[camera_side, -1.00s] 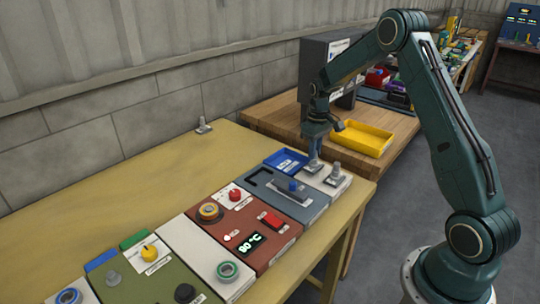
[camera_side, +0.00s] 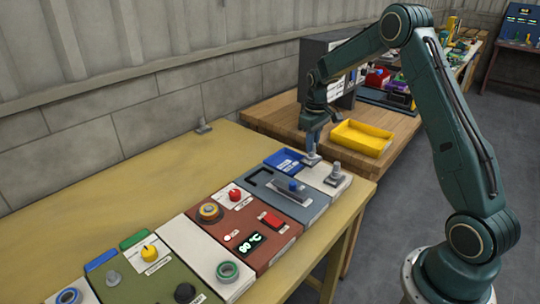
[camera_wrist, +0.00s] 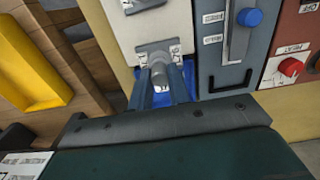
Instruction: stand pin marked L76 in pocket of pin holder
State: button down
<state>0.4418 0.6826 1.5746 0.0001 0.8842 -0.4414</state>
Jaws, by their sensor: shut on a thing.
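My gripper (camera_side: 313,143) is shut on a grey pin (camera_wrist: 159,76) at the far end of the row. In the wrist view the pin's rounded light end shows between the two blue fingers (camera_wrist: 163,88). Just beyond it is a grey holder plate (camera_wrist: 155,50) with small labels, on a white panel (camera_wrist: 118,30). I cannot tell whether the pin touches the plate or sits in a pocket. A second grey fitting (camera_side: 337,174) stands on the same panel, nearer the side camera. I cannot read the mark L76 on any part.
A blue tray (camera_side: 284,160) lies beside the white panel. A grey-blue slider panel (camera_side: 310,205) and a red-brown panel (camera_side: 262,232) adjoin it. A yellow bin (camera_side: 360,138) stands on the wooden bench behind. The yellow tabletop is mostly clear.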

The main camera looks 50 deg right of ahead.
jog(key=w+a+r, duration=0.2)
jog(key=w+a, duration=0.2)
jog(key=a, duration=0.2)
jog(key=w+a+r, duration=0.2)
jog(key=w+a, duration=0.3)
jog(key=a, duration=0.2)
jog(key=shift+w+a+r, duration=0.25)
jog(key=shift+r, duration=0.15)
jog(key=shift+f, duration=0.25)
jog(key=shift+f, duration=3.8)
jog(key=c, duration=1.2)
grip_release()
jog(key=shift+c, duration=0.2)
